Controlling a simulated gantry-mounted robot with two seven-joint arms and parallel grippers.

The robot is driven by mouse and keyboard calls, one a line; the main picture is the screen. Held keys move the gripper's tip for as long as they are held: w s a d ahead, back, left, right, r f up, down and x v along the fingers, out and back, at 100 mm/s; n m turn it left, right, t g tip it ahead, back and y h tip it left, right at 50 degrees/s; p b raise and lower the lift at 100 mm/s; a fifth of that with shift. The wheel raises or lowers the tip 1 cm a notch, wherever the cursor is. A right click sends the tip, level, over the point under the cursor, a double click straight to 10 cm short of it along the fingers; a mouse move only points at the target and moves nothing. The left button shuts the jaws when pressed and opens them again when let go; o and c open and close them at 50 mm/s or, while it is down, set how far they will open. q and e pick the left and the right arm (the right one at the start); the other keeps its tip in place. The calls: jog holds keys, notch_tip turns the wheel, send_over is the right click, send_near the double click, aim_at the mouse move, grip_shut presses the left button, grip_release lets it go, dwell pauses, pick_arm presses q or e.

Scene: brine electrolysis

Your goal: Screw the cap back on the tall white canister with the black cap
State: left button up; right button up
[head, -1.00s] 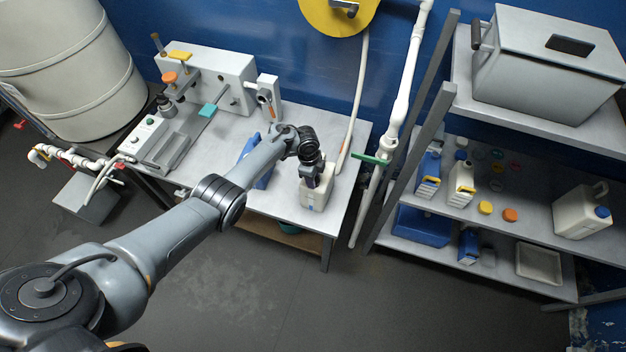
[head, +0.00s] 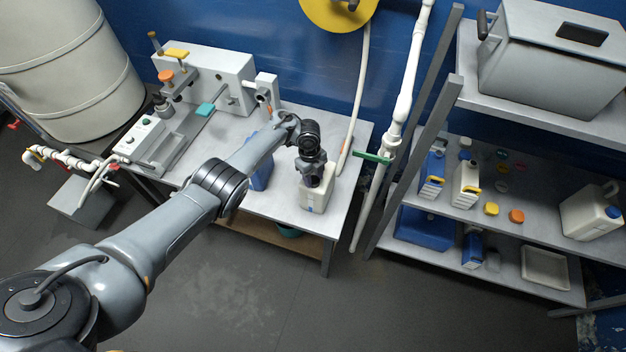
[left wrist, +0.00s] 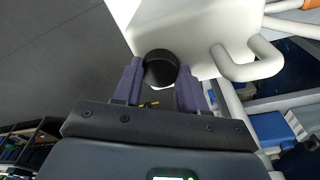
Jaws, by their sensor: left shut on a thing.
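The tall white canister (head: 312,203) stands upright near the front right of the bench, partly hidden under my left wrist. It also fills the top of the left wrist view (left wrist: 192,28), with its looped handle to the right. My left gripper (left wrist: 160,80) is shut on the black cap (left wrist: 160,66), with one purple finger on each side. The cap is at the canister's top; I cannot tell whether it is seated on the neck or how far the thread is engaged. In the head view the gripper (head: 317,182) is over the canister and hides the cap. My right gripper is out of view.
A blue container (head: 262,172) stands left of the canister, partly behind my arm. The filling rig (head: 205,75) is at the back left of the bench. A white pipe with a green lever (head: 372,157) and a shelf rack (head: 520,185) with jugs and loose caps are to the right.

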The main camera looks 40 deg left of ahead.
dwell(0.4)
pick_arm(q)
jog(key=shift+f+m+b, duration=0.15)
jog(key=shift+m+b, duration=0.55)
jog(key=shift+w+m+b, duration=0.1)
jog(key=shift+m+b, duration=0.8)
jog(key=shift+m+g+b, duration=0.3)
jog(key=shift+m+b, duration=0.6)
jog(key=shift+m, duration=0.5)
jog(key=shift+r, duration=0.2)
